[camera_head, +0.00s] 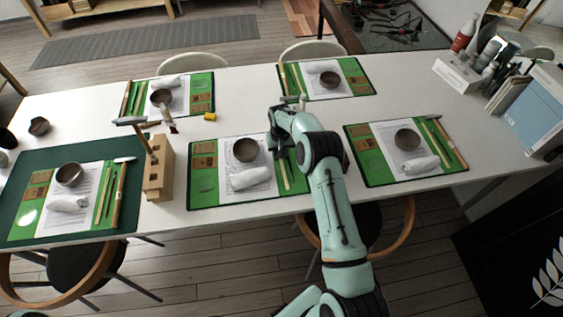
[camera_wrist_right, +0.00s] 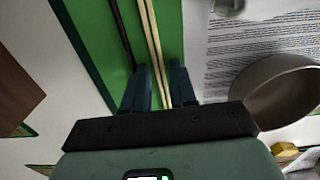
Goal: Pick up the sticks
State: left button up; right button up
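A pair of thin pale sticks (camera_head: 284,176) lies on the green strip of the middle front mat (camera_head: 207,146), right of its bowl. My right arm reaches over this mat and hides part of the sticks. In the right wrist view, the same sticks (camera_wrist_right: 155,42) run between the two dark fingers of my right gripper (camera_wrist_right: 161,78). The fingers are apart, one on each side of the sticks, with gaps showing. Whether they touch the mat I cannot tell. A dark thin rod (camera_wrist_right: 121,30) lies left of the sticks. My left gripper is not in view.
A brown bowl (camera_head: 245,149) and rolled white cloth (camera_head: 250,178) are left of the sticks. A wooden block (camera_head: 158,180) holding tools stands left of the mat. A yellow piece (camera_head: 210,116) lies behind. Other set mats surround it; bottles and books stand at the right.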

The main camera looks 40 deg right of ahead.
grip_shut()
